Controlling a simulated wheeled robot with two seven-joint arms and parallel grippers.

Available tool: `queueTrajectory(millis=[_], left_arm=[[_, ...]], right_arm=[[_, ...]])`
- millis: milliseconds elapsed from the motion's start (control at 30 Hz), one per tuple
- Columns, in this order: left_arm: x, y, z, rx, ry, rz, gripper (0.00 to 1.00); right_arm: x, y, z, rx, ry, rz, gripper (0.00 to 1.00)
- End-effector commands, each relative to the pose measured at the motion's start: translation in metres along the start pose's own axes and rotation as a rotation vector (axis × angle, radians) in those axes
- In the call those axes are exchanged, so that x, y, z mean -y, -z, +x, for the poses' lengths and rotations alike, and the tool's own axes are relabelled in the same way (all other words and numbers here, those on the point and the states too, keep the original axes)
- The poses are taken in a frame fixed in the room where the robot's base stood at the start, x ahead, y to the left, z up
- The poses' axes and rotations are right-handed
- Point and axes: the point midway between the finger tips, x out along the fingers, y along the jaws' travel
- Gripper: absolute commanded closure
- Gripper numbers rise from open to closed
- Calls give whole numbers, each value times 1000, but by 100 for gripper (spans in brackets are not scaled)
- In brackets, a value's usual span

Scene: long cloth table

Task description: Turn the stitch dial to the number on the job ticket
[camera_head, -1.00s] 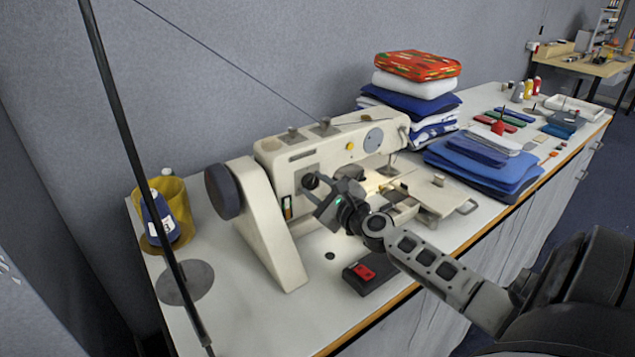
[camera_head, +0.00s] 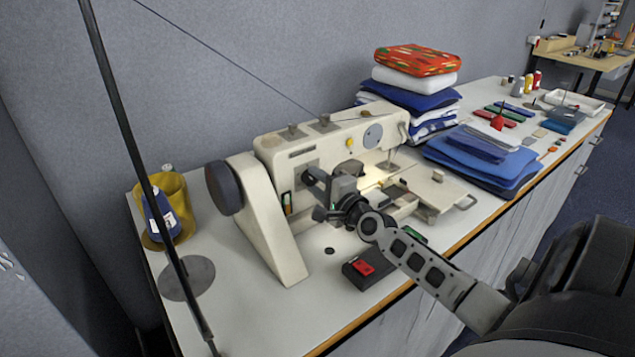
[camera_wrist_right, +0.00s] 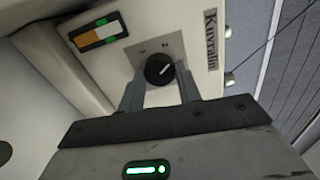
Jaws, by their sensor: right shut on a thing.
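The cream sewing machine (camera_head: 330,145) stands on the table. Its black stitch dial (camera_wrist_right: 158,69) sits on a grey plate (camera_wrist_right: 172,46) on the machine's front, with small numerals 1 and 2 readable above the dial. A pale line on the dial points to the upper right in the wrist view. My right gripper (camera_wrist_right: 160,84) is shut on the dial, one finger on each side. In the head view, the right gripper (camera_head: 319,184) hides most of the dial. I cannot make out a job ticket or its number. My left gripper is out of view.
A black box with a red button (camera_head: 368,268) lies in front of the machine, below my right arm. A yellow container (camera_head: 176,195) stands left, near a dark pole (camera_head: 137,160). Folded cloths (camera_head: 480,160) lie right.

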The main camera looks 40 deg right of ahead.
Motion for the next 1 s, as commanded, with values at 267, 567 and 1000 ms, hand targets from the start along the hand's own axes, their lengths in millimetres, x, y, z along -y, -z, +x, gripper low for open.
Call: queueTrajectory(millis=[267, 567, 1000], left_arm=[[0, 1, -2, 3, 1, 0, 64], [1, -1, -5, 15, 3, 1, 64], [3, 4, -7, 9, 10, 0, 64]], right_arm=[[-1, -1, 0, -1, -4, -264, 89], [0, -2, 0, -7, -4, -548, 89], [-1, -2, 0, -15, -1, -965, 89]])
